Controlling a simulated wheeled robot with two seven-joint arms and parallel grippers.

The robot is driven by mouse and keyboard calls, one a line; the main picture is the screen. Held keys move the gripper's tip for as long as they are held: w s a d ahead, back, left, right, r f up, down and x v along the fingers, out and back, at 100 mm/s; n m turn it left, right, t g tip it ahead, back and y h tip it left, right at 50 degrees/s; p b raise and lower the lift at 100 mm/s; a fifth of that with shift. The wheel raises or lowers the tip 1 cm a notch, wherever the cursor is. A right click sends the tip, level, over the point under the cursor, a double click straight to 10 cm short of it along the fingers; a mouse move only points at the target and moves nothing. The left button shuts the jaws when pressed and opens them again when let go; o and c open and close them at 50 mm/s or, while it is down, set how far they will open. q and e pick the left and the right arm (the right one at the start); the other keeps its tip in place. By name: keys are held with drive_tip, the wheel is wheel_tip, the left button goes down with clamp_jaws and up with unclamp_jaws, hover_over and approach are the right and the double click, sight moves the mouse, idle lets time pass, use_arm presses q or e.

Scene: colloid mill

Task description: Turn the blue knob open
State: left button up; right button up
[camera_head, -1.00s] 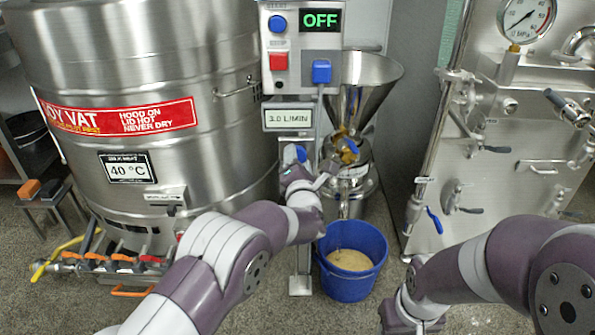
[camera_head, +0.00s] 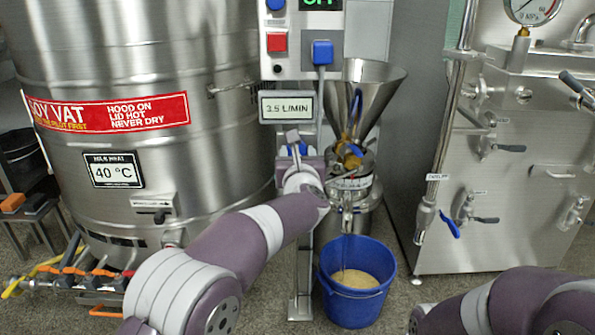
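The blue knob (camera_head: 298,150) is on the post below the flow display (camera_head: 287,107), which reads 3.5 L/MIN. Only a little blue shows, mostly hidden by my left gripper (camera_head: 298,146). My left gripper is at the knob, its fingers pointing up and away. I cannot tell whether its fingers are closed on the knob. My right arm comes in at the lower right, and its gripper is out of the picture.
The steel mill with its funnel (camera_head: 366,95) stands right of the post. A blue bucket (camera_head: 357,312) with tan contents is below it. A large soy vat (camera_head: 140,60) is at left. A steel panel (camera_head: 530,230) with levers and a gauge is at right.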

use_arm(q)
drive_tip(key=shift+f+n+b, duration=0.15)
drive_tip(key=shift+n+b, duration=1.35)
use_arm(e)
drive_tip(key=shift+f, duration=1.95)
use_arm(q)
drive_tip(key=o, duration=1)
drive_tip(key=shift+o, duration=0.2)
drive_tip(key=s+r+p, duration=0.1)
drive_tip(key=s+p, duration=0.2)
drive_tip(key=s, duration=0.9)
drive_tip(key=shift+s+d, duration=0.25)
drive_tip(key=shift+s, duration=0.1)
use_arm(e)
wheel_tip(320, 180, up, 3)
drive_tip(key=shift+r, duration=0.1)
